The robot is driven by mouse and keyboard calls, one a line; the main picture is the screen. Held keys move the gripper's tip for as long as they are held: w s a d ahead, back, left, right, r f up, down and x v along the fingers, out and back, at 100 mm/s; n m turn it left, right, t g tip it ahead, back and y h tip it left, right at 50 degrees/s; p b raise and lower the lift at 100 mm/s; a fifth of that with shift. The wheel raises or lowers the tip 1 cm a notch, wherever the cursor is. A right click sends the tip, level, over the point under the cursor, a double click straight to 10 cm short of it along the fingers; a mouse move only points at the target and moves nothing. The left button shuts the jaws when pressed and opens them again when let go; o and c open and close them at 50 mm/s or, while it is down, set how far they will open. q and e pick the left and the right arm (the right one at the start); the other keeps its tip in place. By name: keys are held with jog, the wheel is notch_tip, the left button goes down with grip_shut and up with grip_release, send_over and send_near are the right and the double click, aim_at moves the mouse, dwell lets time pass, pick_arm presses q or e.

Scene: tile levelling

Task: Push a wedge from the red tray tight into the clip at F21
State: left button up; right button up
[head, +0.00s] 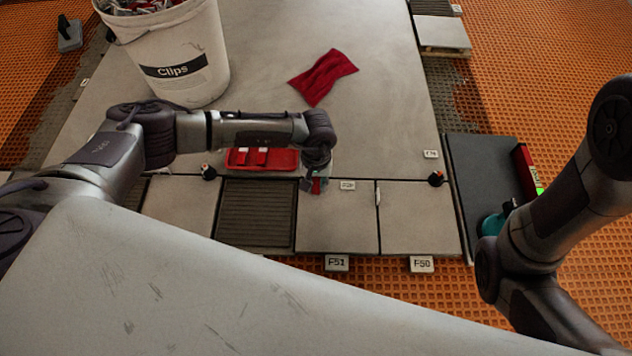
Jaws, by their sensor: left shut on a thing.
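The red tray (287,160) lies on the large grey slab just beyond the tile row, with red wedges (256,156) in it. My left gripper (315,184) points down just right of the tray, at the far edge of the tile row. It is shut on a small red piece, which looks like a wedge (317,187); the fingers partly hide it. A small label (348,185), which seems to read F21 but is too small to be sure, is just right of the gripper. The clip there is hidden or too small to make out.
A white Clips bucket (188,60) and a red cloth (323,77) are on the slab. Bare ridged adhesive (257,215) lies left of the gripper. Small dark pieces (436,179) stand at tile corners. A dark board (485,170) with a teal object (492,224) is right.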

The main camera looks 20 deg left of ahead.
pick_arm(q)
jog(key=shift+w+r, duration=0.15)
jog(key=o, duration=0.9)
jog(key=shift+c, duration=0.2)
